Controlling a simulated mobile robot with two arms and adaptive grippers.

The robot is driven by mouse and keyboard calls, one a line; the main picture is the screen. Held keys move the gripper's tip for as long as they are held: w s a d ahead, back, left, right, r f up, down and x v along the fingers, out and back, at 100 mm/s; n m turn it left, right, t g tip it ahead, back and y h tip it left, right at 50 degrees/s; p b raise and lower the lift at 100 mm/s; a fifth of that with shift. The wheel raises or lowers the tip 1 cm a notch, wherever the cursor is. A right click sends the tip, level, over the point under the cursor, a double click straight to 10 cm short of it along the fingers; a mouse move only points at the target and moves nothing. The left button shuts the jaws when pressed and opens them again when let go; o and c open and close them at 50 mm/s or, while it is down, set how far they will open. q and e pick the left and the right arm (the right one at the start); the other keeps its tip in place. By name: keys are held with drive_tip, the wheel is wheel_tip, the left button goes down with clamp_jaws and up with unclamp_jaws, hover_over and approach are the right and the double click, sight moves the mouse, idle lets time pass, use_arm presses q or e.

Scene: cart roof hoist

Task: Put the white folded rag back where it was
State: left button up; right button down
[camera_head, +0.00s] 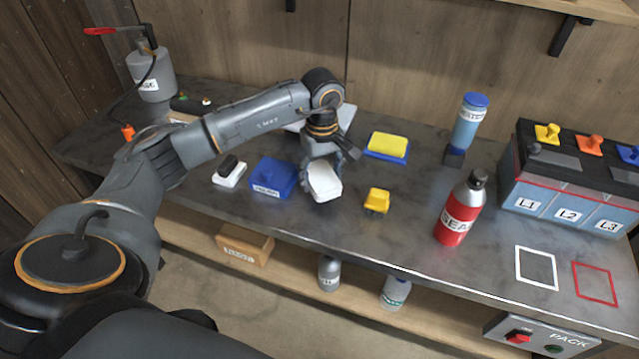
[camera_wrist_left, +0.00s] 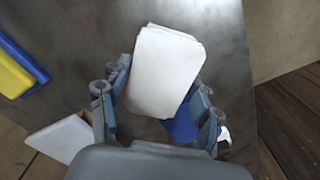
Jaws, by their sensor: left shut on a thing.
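The white folded rag (camera_head: 325,184) is in my left gripper (camera_head: 325,162), over the middle of the dark workbench (camera_head: 300,225). In the left wrist view the rag (camera_wrist_left: 166,72) sits between the two fingers of the gripper (camera_wrist_left: 160,85), which are shut on its sides. The rag is close to the benchtop; I cannot tell whether it touches. A white flat slab (camera_head: 347,116) lies behind the gripper, partly hidden by my arm. My right gripper is not in view.
Left of the rag are a blue box (camera_head: 272,178) and a white block with a black top (camera_head: 229,172). A yellow piece (camera_head: 377,200) stands to the right, a yellow sponge on a blue tray (camera_head: 388,146) behind it. A red bottle (camera_head: 460,212) stands farther right.

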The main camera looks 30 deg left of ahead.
sight(319, 185)
use_arm(q)
drive_tip(key=f, duration=0.2)
drive_tip(key=f+p, duration=0.1)
drive_tip(key=shift+a+f, duration=0.15)
drive_tip(key=shift+a, duration=0.1)
drive_tip(key=shift+w+f, duration=0.15)
drive_tip(key=shift+f, duration=0.1)
drive_tip(key=shift+f, duration=0.1)
drive_tip(key=shift+f+b, duration=0.15)
drive_tip(key=shift+b, duration=0.2)
drive_tip(key=o, duration=1.2)
drive_tip(key=shift+o, duration=0.2)
